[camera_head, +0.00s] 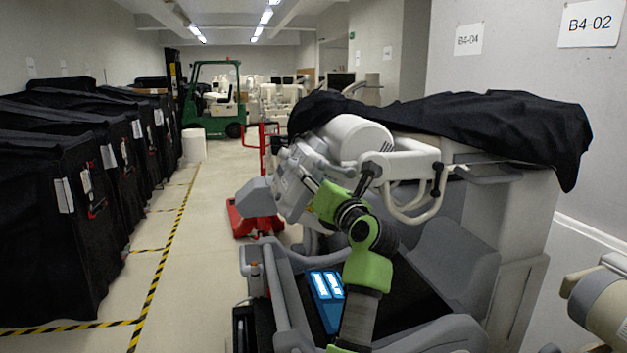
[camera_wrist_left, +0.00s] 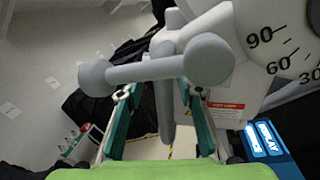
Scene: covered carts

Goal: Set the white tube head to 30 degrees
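The white tube head (camera_head: 360,138) is at the middle of the head view, on a covered white cart. In the left wrist view, its white dial (camera_wrist_left: 285,45) is at the upper right, with 90, 60 and 30 marked; I cannot see a pointer. A grey handle (camera_wrist_left: 148,70) with round ends crosses in front of it. My left gripper (camera_wrist_left: 160,95) has its teal fingers wide apart below the bar, either side of the grey stem, with gaps. In the head view my green left arm reaches up to the tube head, fingers not clear. My right gripper is not in view.
A blue and white display panel (camera_head: 326,285) lies on the cart below the arm. A black cover (camera_head: 480,125) drapes the cart's top. Black covered carts (camera_head: 60,200) line the left wall. A red stand (camera_head: 255,215) and a green forklift (camera_head: 212,100) are behind. The floor aisle is clear.

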